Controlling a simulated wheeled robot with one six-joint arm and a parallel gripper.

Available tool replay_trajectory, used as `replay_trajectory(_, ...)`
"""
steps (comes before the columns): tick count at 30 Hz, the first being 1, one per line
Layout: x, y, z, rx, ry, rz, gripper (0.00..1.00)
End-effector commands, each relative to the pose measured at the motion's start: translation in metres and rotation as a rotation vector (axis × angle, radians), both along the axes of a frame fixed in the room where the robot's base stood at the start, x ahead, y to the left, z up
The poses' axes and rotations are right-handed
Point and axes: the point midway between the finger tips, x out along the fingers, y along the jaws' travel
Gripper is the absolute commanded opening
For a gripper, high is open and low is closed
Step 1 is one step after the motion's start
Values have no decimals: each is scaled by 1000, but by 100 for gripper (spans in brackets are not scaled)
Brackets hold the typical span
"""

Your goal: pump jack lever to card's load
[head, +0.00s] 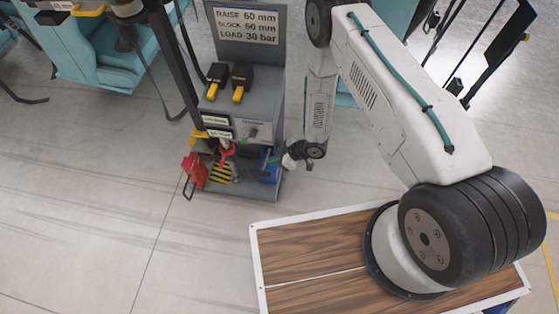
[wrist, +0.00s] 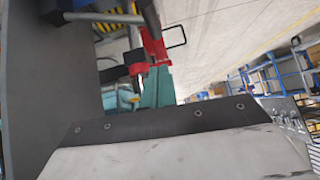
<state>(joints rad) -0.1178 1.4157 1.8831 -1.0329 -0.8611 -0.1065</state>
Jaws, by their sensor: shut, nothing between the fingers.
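The card (head: 247,27) at the top of the grey stand in the head view reads RAISE 60 mm, BLOCK 60 mm, LOAD 30 bar. Low on the stand, a red jack-like part (head: 227,152) stands over a yellow-black striped patch (head: 221,173). A blue unit (head: 267,166) stands to its right; I cannot tell which part is the lever. My gripper (head: 289,161) is shut and empty, just right of the blue unit. Touching or apart is unclear. The wrist view shows red and black parts (wrist: 152,47) beyond a pale, dark-edged plate.
Two black-and-yellow blocks (head: 229,80) sit on the stand's upper shelf. A red case (head: 195,170) with a dark wire handle stands at its lower left. A wood-topped platform (head: 310,272) is in front. Open floor (head: 90,200) lies to the left. Teal seats (head: 100,50) are behind.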

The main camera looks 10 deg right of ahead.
Motion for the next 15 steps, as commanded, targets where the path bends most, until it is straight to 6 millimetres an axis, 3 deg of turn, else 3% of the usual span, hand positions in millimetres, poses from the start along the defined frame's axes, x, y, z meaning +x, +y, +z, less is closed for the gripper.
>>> replay_trajectory(8,10,42,-43,-1,2,4,0)
replay_trajectory(15,9,42,-75,-2,1,2,0)
